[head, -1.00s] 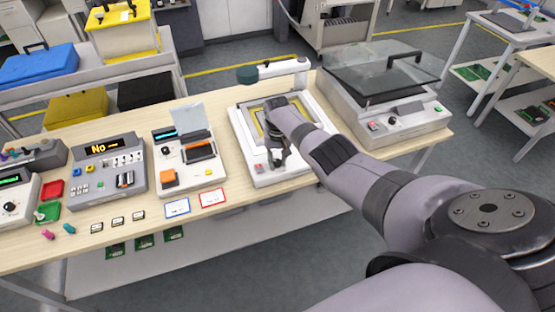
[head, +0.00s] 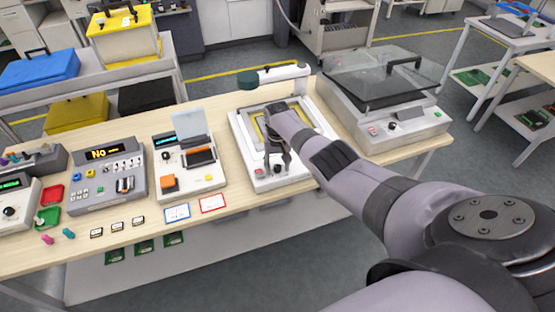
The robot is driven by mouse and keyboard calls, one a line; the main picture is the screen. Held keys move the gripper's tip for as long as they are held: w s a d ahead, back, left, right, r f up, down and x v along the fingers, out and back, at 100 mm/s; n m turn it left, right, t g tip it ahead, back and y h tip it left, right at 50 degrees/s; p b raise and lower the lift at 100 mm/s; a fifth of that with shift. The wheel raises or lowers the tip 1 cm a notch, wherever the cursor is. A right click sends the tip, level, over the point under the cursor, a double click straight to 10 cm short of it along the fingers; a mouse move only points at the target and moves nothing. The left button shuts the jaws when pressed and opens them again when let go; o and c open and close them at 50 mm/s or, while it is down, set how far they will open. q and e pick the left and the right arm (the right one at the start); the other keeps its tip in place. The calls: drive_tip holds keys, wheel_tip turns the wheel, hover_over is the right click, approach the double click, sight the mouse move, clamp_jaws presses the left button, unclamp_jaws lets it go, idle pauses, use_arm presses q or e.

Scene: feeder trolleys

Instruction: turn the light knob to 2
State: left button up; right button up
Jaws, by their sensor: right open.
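A white station (head: 236,140) with an overhead arm (head: 274,76) and a yellow-edged frame (head: 258,131) stands at the middle of the bench. It has a red button (head: 259,171) on its front. My right gripper (head: 277,167) is open and points down over the front panel of this station. The light knob cannot be made out; the gripper and wrist cover part of that panel. I cannot tell whether the fingers touch anything. My left gripper is not in view.
A station with a clear lid (head: 385,75) stands to the right. To the left are a white tester (head: 188,185) and a grey unit with an orange display (head: 107,153). Two labelled cards (head: 177,212) lie in front. My right forearm crosses the bench's front edge.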

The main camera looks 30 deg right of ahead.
sight(278, 167)
wheel_tip(278, 167, up, 12)
idle(0.6)
